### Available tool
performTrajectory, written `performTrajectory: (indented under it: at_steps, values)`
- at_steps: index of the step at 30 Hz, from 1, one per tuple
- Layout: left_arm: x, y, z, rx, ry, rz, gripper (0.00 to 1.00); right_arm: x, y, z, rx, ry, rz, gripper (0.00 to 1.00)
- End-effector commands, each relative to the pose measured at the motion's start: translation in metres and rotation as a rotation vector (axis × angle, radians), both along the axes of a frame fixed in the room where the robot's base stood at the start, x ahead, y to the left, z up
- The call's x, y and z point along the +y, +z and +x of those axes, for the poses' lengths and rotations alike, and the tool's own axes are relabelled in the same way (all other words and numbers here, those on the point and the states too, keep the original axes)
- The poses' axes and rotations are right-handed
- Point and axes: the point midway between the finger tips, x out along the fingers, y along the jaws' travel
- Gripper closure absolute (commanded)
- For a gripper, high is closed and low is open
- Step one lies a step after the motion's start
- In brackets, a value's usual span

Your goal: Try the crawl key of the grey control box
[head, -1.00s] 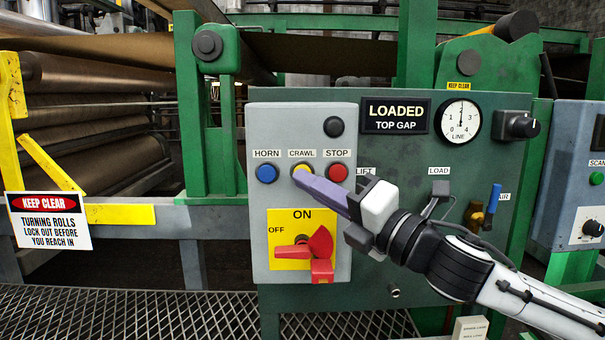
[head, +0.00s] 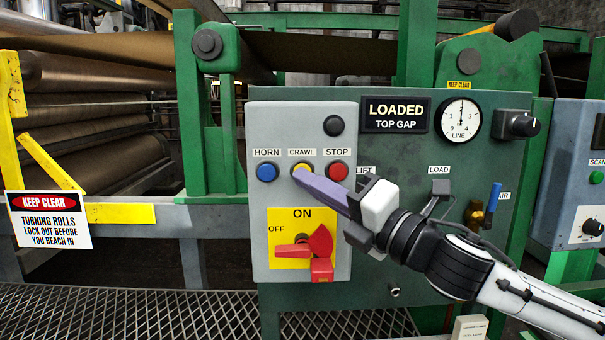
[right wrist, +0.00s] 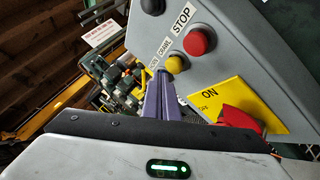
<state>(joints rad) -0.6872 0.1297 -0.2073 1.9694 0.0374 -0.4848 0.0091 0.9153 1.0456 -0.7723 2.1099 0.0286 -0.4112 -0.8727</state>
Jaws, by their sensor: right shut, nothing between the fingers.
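The grey control box (head: 262,215) faces me at the centre of the head view. Its yellow crawl key (head: 301,169) sits between the blue horn key (head: 266,172) and the red stop key (head: 337,172). My right gripper (head: 300,175) is shut and empty, its purple fingertips over the lower part of the crawl key. In the right wrist view the crawl key (right wrist: 176,64) shows just beyond the fingertips (right wrist: 160,74); I cannot tell whether they press it. A red rotary switch (head: 318,243) on a yellow plate sits below. My left gripper is out of view.
A dark lamp (head: 334,126) is at the box's top. The sign beside it reads "LOADED TOP GAP" (head: 395,114), next to a dial (head: 458,119). Large brown rolls (head: 85,75) lie behind a yellow guard and a "KEEP CLEAR" sign (head: 48,219) at left.

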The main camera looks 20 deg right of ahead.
Motion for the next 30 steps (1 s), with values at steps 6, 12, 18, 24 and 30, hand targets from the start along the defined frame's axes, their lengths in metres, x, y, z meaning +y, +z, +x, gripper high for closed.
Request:
performTrajectory:
  at_steps: [6, 12, 18, 24, 30]
  values:
    - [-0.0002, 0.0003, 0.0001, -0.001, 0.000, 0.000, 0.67, -0.0001, 0.0001, 0.0000, 0.000, 0.000, 0.000, 1.00]
    - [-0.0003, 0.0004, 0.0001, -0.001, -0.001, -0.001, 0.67, -0.0001, 0.0001, 0.0000, 0.000, 0.000, 0.000, 1.00]
    - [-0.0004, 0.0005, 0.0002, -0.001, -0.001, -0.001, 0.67, -0.0001, 0.0001, 0.0000, 0.000, 0.000, 0.000, 1.00]
    - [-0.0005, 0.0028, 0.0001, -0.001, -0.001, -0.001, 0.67, -0.0006, 0.0008, 0.0020, 0.000, 0.000, 0.001, 1.00]
    - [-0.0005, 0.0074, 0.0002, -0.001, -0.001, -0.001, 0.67, -0.0025, 0.0006, 0.0082, 0.001, 0.000, 0.001, 1.00]
